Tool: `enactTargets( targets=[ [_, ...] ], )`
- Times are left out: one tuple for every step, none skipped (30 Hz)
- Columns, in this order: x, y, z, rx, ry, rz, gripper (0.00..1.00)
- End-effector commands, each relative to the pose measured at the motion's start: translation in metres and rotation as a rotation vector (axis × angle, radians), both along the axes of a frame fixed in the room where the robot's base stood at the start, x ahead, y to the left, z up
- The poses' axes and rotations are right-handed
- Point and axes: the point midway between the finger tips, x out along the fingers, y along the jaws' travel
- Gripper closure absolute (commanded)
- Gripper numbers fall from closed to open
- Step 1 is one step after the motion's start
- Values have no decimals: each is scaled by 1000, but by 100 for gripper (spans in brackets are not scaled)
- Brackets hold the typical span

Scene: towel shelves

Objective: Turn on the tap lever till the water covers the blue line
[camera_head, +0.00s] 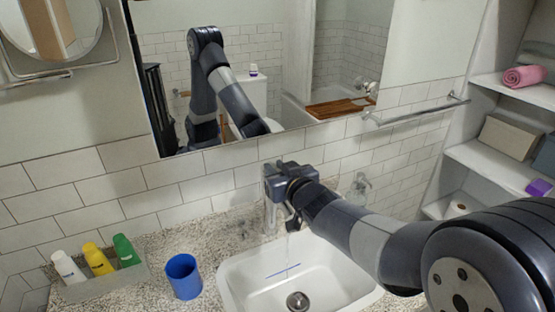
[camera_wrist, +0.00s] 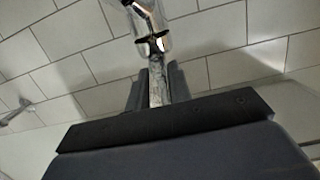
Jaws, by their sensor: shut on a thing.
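The chrome tap (camera_head: 270,215) stands at the back of the white sink (camera_head: 236,283). My gripper (camera_head: 272,184) is at the top of the tap. In the wrist view its two fingers (camera_wrist: 158,84) are shut on the thin metal tap lever (camera_wrist: 155,92), with the chrome tap body just beyond. My wrist hides part of the tap in the head view. A faint pale streak below the spout looks like a thin stream of water (camera_head: 288,243). The blue line (camera_head: 287,271) shows clearly on the basin's inner wall. The drain (camera_head: 297,301) is visible; I cannot make out a water level.
A blue cup (camera_head: 183,277) stands left of the sink on the speckled counter (camera_head: 215,240). A grey tray (camera_head: 105,283) with white, yellow and green bottles is farther left. A soap dispenser (camera_head: 359,188) stands behind my arm. A mirror (camera_head: 300,60) and towel bar (camera_head: 418,112) are on the wall.

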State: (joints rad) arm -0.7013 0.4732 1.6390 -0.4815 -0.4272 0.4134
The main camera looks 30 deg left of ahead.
Motion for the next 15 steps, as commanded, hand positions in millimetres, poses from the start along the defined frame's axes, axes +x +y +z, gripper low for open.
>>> enactTargets(
  targets=[
    [0,1,7,-12,11,1,100],
    [0,1,8,-18,16,1,100],
    [1,2,9,-28,23,1,100],
    [1,2,9,-35,28,1,100],
    [1,2,9,-42,34,1,100],
    [2,2,9,-51,41,1,100],
    [2,3,10,-57,47,1,100],
    [2,3,11,-63,51,1,100],
    [2,3,11,-71,58,1,100],
    [2,4,12,-78,64,1,100],
    [3,4,12,-85,68,1,100],
    [3,4,12,-94,76,1,100],
    [3,4,13,-100,80,1,100],
    [3,5,13,-106,86,1,100],
    [4,5,14,-113,91,1,100]
  ],
)
